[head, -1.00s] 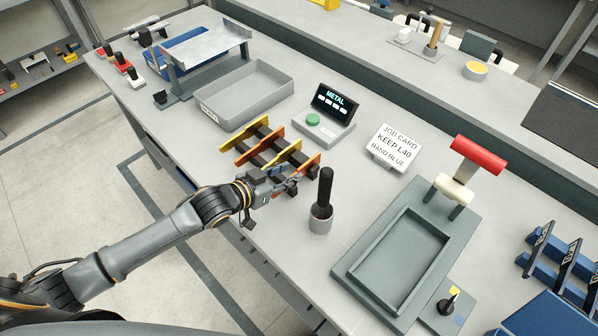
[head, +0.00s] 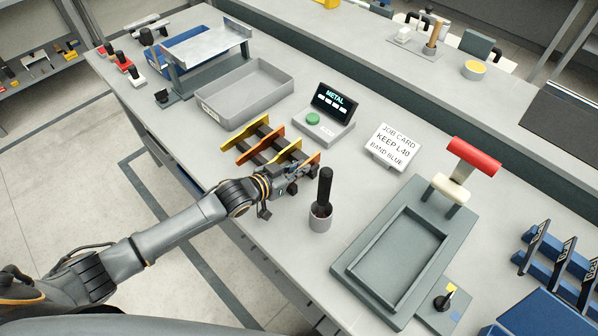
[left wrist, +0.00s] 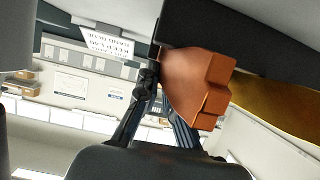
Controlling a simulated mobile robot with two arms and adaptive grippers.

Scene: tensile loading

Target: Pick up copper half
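The copper half (head: 314,158) is the nearest of several coloured pieces on a dark rack (head: 268,158) on the bench. In the head view my left gripper (head: 304,172) is at this piece and covers much of it. In the left wrist view the copper half (left wrist: 196,82) is large and close, beside a black block of the rack (left wrist: 230,32). The left gripper's two dark fingers (left wrist: 158,100) reach up to it, and the copper covers part of the right one. Whether they are closed on it cannot be told. My right gripper is not in view.
A grey cup with a black-handled tool (head: 321,213) stands close to the right of my left gripper. A grey tray (head: 250,98), a METAL display (head: 334,102) and a job card (head: 393,147) stand behind. A green-grey fixture (head: 352,275) lies to the right.

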